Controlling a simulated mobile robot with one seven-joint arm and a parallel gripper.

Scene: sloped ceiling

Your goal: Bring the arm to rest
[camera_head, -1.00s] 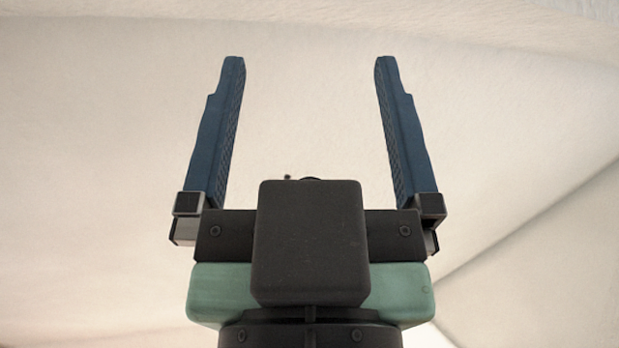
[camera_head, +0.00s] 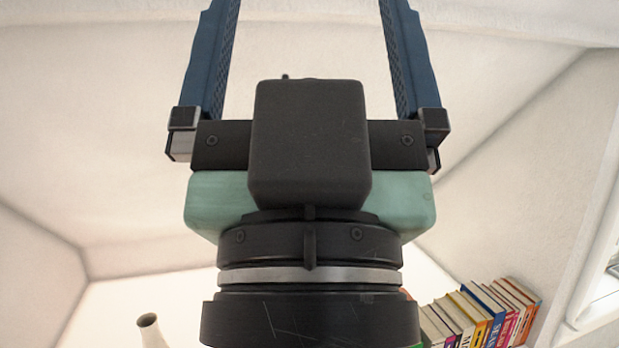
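My gripper (camera_head: 308,30) fills the upper middle of the head view, pointing up the picture. Its two blue fingers stand wide apart with nothing between them, so it is open and empty. The fingertips run up to or past the top edge of the frame. Below the fingers are my dark palm block, a green body and a black wrist with a pale ring.
A row of books (camera_head: 485,315) stands at the lower right, partly hidden behind my wrist. A pale vase-like object (camera_head: 150,325) shows at the lower left. White sloped ceiling (camera_head: 110,110) surrounds the gripper. A window-like frame (camera_head: 603,290) is at the right edge.

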